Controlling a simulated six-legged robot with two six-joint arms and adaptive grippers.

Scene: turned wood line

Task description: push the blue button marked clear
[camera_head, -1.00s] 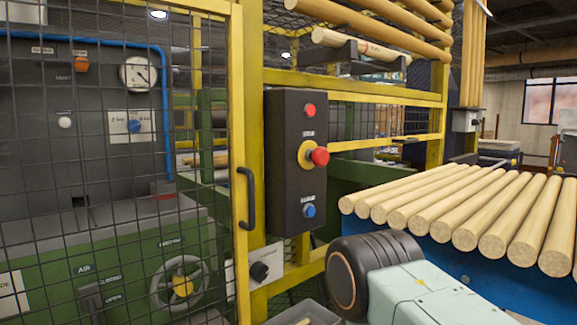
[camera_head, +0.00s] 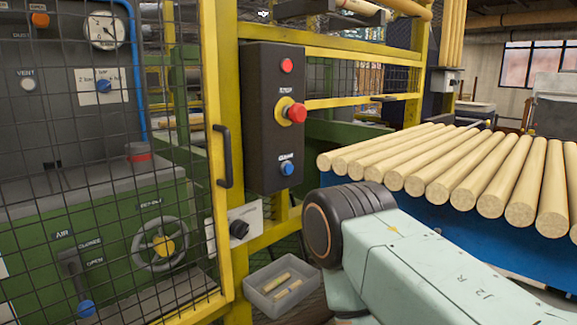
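The blue button (camera_head: 287,169) is the lowest control on the dark control box (camera_head: 262,120), which is fixed to the yellow post. A small label sits just above it, too blurred to read surely. Above it on the same box are a red mushroom button (camera_head: 297,113) on a yellow collar and a small red button (camera_head: 287,65) at the top. Nothing covers the blue button. A pale green arm link of mine with a black ribbed joint reaches in at the lower right, below and right of the box. Neither gripper is in the picture.
A yellow-framed mesh door with a black handle (camera_head: 222,156) stands left of the box. Wooden rods (camera_head: 440,165) lie on a blue table at the right. A grey bin (camera_head: 281,287) with wood pieces is below. A black knob (camera_head: 239,229) sits on a white plate beneath the box.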

